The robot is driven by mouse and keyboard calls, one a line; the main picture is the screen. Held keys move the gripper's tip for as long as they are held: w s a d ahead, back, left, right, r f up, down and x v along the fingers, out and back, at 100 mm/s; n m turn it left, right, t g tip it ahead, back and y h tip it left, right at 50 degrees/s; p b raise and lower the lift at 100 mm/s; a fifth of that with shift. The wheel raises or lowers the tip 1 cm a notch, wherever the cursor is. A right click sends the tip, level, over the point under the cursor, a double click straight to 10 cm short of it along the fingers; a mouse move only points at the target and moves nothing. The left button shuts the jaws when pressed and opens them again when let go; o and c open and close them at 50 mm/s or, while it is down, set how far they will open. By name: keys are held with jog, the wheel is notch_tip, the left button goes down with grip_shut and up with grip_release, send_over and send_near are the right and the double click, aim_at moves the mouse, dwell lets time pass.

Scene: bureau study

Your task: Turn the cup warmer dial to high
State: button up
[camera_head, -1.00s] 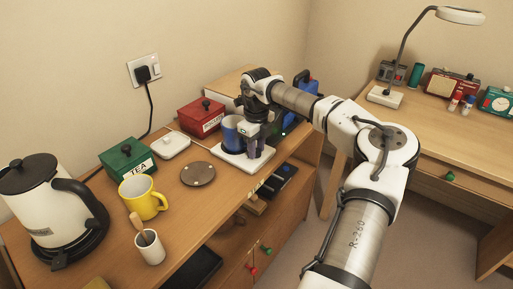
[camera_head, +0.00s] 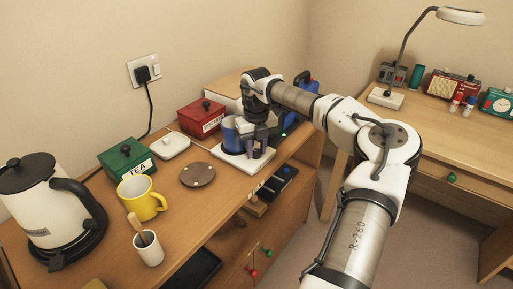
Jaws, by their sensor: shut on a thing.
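The cup warmer (camera_head: 232,161) is a white flat unit on the sideboard, near its right end. A blue mug (camera_head: 231,138) stands on it, partly behind my gripper. My gripper (camera_head: 257,154) points down over the front right part of the warmer, beside the mug. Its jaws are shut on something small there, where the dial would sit. The dial itself is hidden by the fingers, so its setting cannot be read.
A red tin (camera_head: 201,117) and a white pad (camera_head: 170,146) stand left of the warmer. A brown round coaster (camera_head: 197,175), yellow mug (camera_head: 141,197), green tea tin (camera_head: 125,159) and kettle (camera_head: 40,205) are further left. Bare wood lies between coaster and warmer.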

aim_at(256, 151)
jog(key=o, duration=1)
jog(key=shift+c, duration=0.2)
notch_tip(256, 151, up, 14)
jog(key=b, duration=0.1)
jog(key=shift+f, duration=0.1)
